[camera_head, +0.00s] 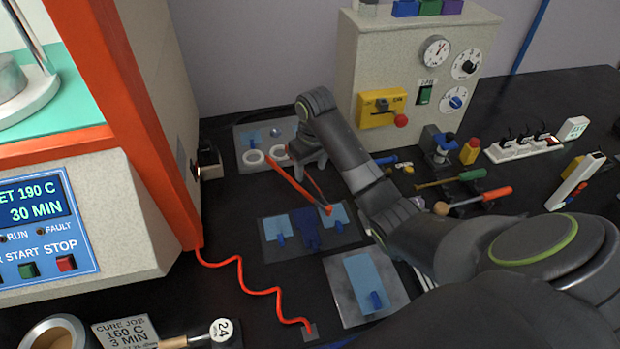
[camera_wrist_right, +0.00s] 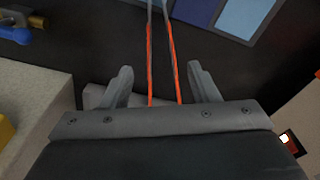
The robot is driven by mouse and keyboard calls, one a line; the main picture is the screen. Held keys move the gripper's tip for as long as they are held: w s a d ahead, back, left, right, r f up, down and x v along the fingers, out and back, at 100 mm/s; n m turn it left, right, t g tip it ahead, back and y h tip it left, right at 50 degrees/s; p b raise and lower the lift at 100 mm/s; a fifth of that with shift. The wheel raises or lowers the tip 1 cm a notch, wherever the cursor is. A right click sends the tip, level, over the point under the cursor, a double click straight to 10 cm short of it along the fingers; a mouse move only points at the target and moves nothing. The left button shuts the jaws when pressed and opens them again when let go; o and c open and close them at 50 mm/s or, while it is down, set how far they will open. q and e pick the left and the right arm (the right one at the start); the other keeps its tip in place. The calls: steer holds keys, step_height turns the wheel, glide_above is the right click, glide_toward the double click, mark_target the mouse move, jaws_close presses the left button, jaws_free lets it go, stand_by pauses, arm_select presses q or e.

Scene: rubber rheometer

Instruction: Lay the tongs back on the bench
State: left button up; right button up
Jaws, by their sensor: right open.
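The tongs (camera_head: 290,180) have thin red-orange arms. In the head view they slant from near the white rings towards a blue pad. In the wrist view the tongs (camera_wrist_right: 150,65) run between the two fingers, with greyish ends at the top. My right gripper (camera_head: 309,166) is open, its fingers apart on either side of the tongs; the right gripper (camera_wrist_right: 160,77) shows a gap between each finger and the tongs. I cannot tell whether the tongs lie fully on the black bench (camera_head: 225,222). My left gripper is not in view.
A grey plate with white rings (camera_head: 253,158) lies behind the tongs. A dark mat with blue pads (camera_head: 275,228) and a grey plate with a blue strip (camera_head: 361,272) lie in front. The orange-framed press (camera_head: 115,85) stands left, a gauge box (camera_head: 400,70) behind, screwdrivers (camera_head: 482,198) right.

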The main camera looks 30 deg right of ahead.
step_height(320, 180, up, 7)
steer(key=p, duration=0.4)
steer(key=shift+s+f+p, duration=0.15)
steer(key=shift+s+p, duration=0.1)
steer(key=shift+p, duration=0.1)
